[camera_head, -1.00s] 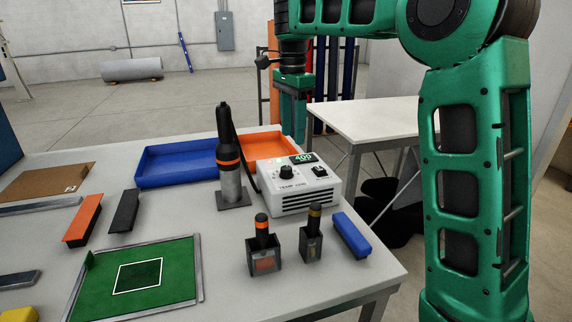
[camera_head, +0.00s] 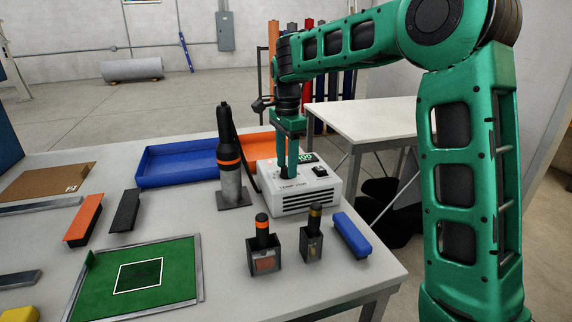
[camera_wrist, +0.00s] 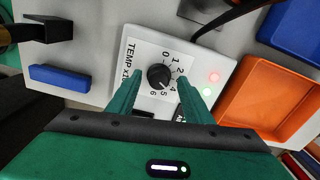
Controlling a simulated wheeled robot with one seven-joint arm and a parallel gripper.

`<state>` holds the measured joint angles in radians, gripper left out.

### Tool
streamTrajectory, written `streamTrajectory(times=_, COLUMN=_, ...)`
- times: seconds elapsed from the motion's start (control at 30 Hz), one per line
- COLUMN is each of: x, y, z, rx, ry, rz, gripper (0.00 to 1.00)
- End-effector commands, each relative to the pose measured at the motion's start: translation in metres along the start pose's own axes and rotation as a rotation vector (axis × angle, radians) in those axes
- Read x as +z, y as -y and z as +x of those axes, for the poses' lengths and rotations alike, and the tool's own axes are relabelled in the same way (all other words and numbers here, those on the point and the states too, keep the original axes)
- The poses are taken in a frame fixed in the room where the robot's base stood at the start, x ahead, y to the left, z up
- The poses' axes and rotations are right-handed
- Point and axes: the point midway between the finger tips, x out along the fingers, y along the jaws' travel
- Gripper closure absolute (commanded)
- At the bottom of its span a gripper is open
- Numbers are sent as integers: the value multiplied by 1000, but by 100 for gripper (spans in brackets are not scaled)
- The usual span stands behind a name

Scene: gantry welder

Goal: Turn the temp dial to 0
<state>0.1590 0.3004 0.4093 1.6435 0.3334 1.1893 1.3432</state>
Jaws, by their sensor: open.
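The temp dial (camera_wrist: 158,76) is a black knob on the white control box (camera_head: 318,200), ringed by printed numbers from 0 to 6. In the wrist view its pale mark seems to point toward the lower numbers' opposite side, but I cannot read the exact setting. My gripper (camera_head: 287,172) is over the front of the box, pointing down. In the wrist view its two green fingers (camera_wrist: 157,92) are apart, one on each side of the dial. I cannot tell whether they touch it.
A black and orange hot-air tool (camera_head: 228,150) stands upright left of the box, its cable running to it. Blue (camera_head: 150,182) and orange (camera_head: 254,140) trays lie behind. Two small holders with tools (camera_head: 264,260) and a blue block (camera_head: 351,235) are in front.

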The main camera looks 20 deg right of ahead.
Motion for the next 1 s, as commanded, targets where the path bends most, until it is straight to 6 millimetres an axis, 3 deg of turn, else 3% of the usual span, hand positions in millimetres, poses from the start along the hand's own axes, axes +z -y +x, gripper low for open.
streamTrajectory(times=0.3, x=0, y=0, z=3, rx=1, ry=0, rz=0, gripper=54)
streamTrajectory(times=0.5, x=0, y=0, z=3, rx=0, ry=0, rz=-1, gripper=95)
streamTrajectory(times=1.0, x=0, y=1, z=2, rx=-5, ry=-1, rz=-106, gripper=95)
